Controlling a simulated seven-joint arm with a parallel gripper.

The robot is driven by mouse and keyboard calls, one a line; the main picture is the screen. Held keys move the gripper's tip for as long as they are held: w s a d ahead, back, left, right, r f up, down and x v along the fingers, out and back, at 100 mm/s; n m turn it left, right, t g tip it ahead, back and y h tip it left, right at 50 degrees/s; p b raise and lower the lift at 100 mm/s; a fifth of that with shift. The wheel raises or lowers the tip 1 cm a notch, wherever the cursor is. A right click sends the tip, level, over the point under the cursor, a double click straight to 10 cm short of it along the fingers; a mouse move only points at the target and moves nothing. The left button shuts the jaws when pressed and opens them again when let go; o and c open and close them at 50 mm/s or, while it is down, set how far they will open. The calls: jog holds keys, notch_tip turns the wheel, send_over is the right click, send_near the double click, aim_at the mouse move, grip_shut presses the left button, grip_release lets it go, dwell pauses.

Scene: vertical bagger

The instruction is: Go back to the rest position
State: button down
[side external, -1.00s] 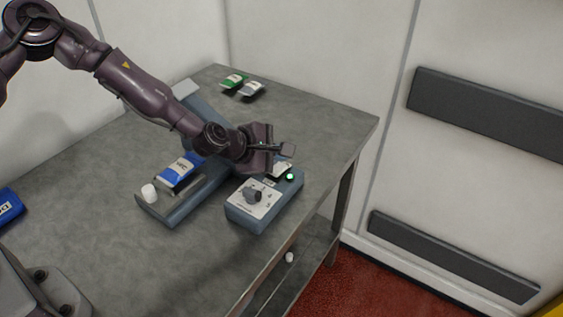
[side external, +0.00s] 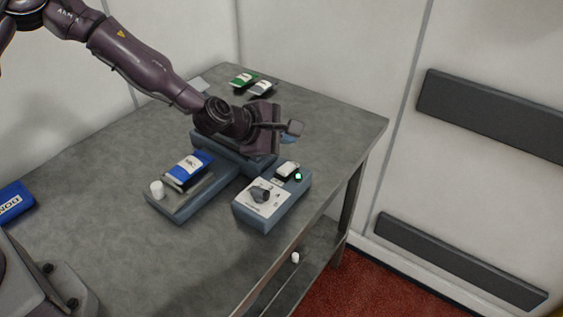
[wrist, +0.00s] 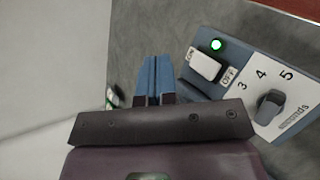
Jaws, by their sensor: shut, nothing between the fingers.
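My gripper (side external: 290,138) is shut and empty, raised above the back of the blue-grey sealing machine, behind the control box. In the wrist view its blue fingers (wrist: 153,80) are together with nothing between them. The control box (side external: 268,209) has a white rocker switch (wrist: 207,66) marked ON and OFF, a lit green lamp (wrist: 216,44) and a dark dial (wrist: 270,103) with numbers. The fingers are apart from the switch. The machine's base (side external: 184,211) carries a blue and white pouch (side external: 188,168) and a white knob (side external: 157,188).
A green pouch (side external: 243,80) and a white pouch (side external: 261,89) lie at the back of the grey table (side external: 95,170). A blue pack (side external: 14,203) lies at the left edge. White walls stand behind. The table's left middle is clear.

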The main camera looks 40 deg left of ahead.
jog(key=shift+s+d+f+m+h, duration=0.1)
jog(key=shift+s+d+m+h, duration=0.15)
jog(key=shift+m, duration=0.25)
jog(key=s+m, duration=0.1)
jog(key=s+d+f+m+g+h, duration=0.1)
jog(key=s+f+m+g, duration=0.1)
jog(key=shift+s+d+m, duration=0.2)
jog(key=shift+d+m, duration=0.05)
jog(key=shift+m, duration=0.15)
jog(key=s+m+g, duration=0.1)
jog(key=s+m, duration=0.1)
jog(key=shift+s+a+m+g+h, duration=0.1)
jog(key=shift+s+m+g+h, duration=0.15)
jog(key=shift+m+g, duration=0.15)
jog(key=s+a+r+m+y, duration=0.3)
jog(key=s+a+r+m, duration=0.4)
jog(key=s+r, duration=0.5)
jog(key=s+a+r+m+y, duration=0.2)
jog(key=s+a+r+m, duration=0.5)
jog(key=s, duration=0.8)
jog(key=a+r, duration=0.3)
jog(key=r, duration=0.2)
jog(key=shift+s+r+g+y, duration=0.2)
jog(key=shift+r+g+y, duration=0.1)
jog(key=shift+r+y, duration=0.1)
